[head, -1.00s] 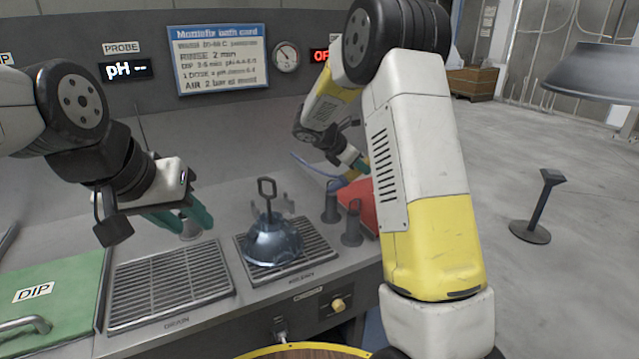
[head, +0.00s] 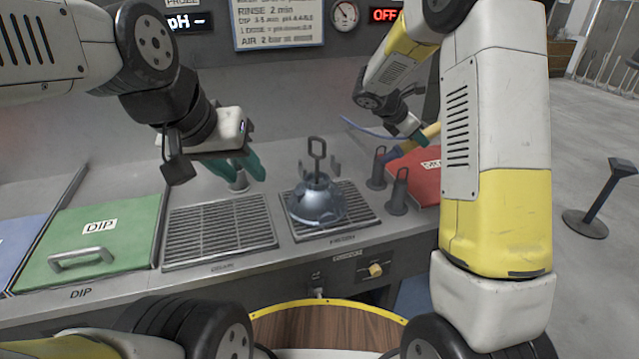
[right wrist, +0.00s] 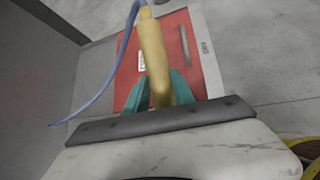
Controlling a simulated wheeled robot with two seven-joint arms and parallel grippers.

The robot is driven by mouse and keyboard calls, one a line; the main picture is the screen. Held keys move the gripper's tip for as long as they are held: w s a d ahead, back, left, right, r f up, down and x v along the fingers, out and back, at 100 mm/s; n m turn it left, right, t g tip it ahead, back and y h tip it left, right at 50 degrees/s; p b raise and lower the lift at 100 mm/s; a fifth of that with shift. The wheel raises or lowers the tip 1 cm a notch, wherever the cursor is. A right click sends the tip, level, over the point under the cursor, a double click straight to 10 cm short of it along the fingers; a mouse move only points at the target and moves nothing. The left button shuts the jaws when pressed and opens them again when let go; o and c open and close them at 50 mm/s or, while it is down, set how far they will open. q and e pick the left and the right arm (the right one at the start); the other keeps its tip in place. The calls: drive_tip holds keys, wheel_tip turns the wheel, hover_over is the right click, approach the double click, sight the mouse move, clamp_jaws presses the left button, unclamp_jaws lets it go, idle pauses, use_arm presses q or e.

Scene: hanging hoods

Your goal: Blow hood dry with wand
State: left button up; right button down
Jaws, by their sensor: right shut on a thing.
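The metal hood (head: 318,204) stands on the right-hand grate, with an upright loop handle on top. My right gripper (head: 412,137) is shut on the yellow wand (head: 432,131), above the red lid and right of the hood. The wand also shows in the right wrist view (right wrist: 152,55), between the teal fingers (right wrist: 160,88), with a blue hose running from its end. My left gripper (head: 250,170) is empty, up and left of the hood, its teal fingers apart.
Two dark posts (head: 398,190) stand between the hood and the red lid (head: 420,165). An empty drain grate (head: 220,232) and a green DIP lid (head: 92,240) lie left of the hood. A yellow knob (head: 376,269) is on the front panel. A dark stand (head: 592,215) is on the floor at right.

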drive_tip(key=shift+s+d, duration=0.1)
drive_tip(key=shift+s, duration=0.1)
drive_tip(key=shift+r, duration=3.55)
drive_tip(key=shift+f, duration=0.1)
